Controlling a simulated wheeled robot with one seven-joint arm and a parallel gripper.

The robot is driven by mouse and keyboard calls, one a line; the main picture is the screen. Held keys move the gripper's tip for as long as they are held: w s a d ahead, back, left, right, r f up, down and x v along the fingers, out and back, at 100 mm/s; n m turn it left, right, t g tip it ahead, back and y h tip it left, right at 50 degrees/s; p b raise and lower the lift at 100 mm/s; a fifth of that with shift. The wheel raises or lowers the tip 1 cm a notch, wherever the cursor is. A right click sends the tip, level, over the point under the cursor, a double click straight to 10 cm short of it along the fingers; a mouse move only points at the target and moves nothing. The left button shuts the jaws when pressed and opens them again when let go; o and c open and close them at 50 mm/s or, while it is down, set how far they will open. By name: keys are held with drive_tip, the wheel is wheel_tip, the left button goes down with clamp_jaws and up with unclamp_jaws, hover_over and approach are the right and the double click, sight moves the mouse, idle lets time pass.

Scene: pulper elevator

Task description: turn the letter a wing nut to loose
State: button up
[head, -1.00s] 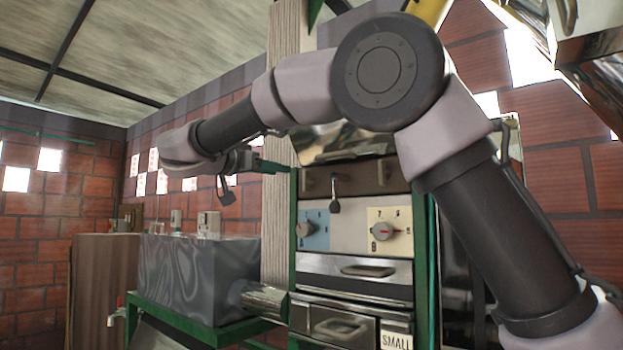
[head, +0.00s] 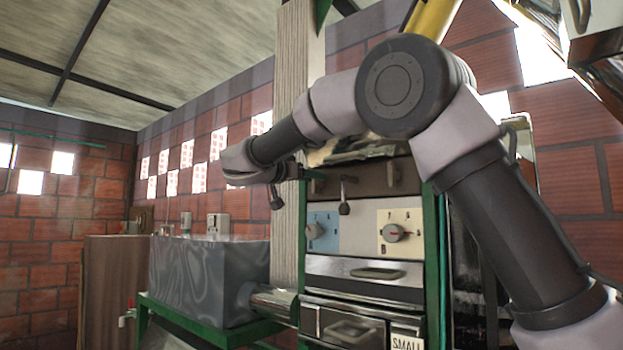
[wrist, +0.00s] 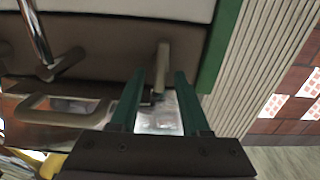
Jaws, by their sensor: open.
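My gripper (wrist: 159,78) is open, with its two green fingers pointing at the brown panel (wrist: 85,55). A pale, flat wing nut (wrist: 163,62) stands on that panel, seen between and just ahead of the fingertips. I cannot tell whether the fingers touch it. In the head view my gripper (head: 314,181) is at the left end of the brown panel (head: 366,180) and largely covers the wing nut there. A second, similar nut (head: 391,173) shows at the panel's right end. No letter is readable on either nut.
A metal lever (head: 345,196) hangs between the nuts, and it also shows in the wrist view (wrist: 37,40). Below are a blue dial (head: 316,231), a cream dial (head: 394,233) and drawers (head: 364,273). A green post (wrist: 221,45) stands close beside the fingers. A grey tank (head: 205,280) stands left.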

drive_tip(key=shift+c, duration=0.3)
clamp_jaws()
